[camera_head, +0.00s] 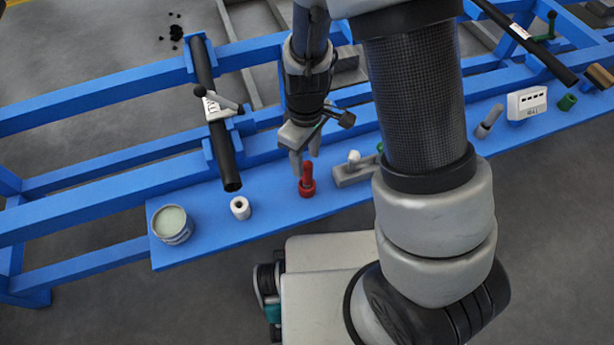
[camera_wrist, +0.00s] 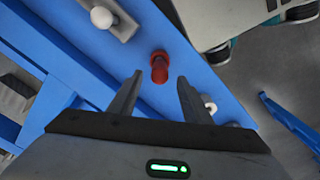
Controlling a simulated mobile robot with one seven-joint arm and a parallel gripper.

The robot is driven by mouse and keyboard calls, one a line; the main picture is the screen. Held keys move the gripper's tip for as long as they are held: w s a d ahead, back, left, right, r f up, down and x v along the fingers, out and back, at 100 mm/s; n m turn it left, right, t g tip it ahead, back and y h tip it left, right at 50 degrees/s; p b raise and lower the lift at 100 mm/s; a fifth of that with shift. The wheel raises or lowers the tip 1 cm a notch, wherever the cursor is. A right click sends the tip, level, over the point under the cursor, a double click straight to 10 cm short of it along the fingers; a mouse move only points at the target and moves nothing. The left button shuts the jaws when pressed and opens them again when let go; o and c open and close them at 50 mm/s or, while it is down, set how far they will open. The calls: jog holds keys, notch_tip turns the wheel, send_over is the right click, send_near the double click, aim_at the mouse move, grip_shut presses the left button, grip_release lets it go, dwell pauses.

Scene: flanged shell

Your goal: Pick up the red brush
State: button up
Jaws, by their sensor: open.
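The red brush (camera_head: 307,180) stands upright on the blue shelf (camera_head: 270,215), with a wide base and a narrower handle. In the wrist view the red brush (camera_wrist: 159,67) shows from above, ahead of the fingertips and roughly between their lines. My gripper (camera_head: 305,158) is open and empty, just above and behind the brush in the head view. Its two fingers also show apart in the wrist view (camera_wrist: 160,78). I see no contact between the fingers and the brush.
A white roll (camera_head: 240,208) and a tin of pale contents (camera_head: 172,224) stand left of the brush. A grey block with a white knob (camera_head: 354,168) is close on its right. A black pipe (camera_head: 222,150) ends over the shelf at left.

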aim_at(307, 173)
notch_tip(307, 173, down, 7)
jog(key=shift+d+f+b, duration=0.1)
jog(key=shift+b, duration=1.15)
grip_shut()
notch_tip(307, 173, up, 10)
jog(key=p, duration=0.3)
jog(key=shift+p, duration=0.3)
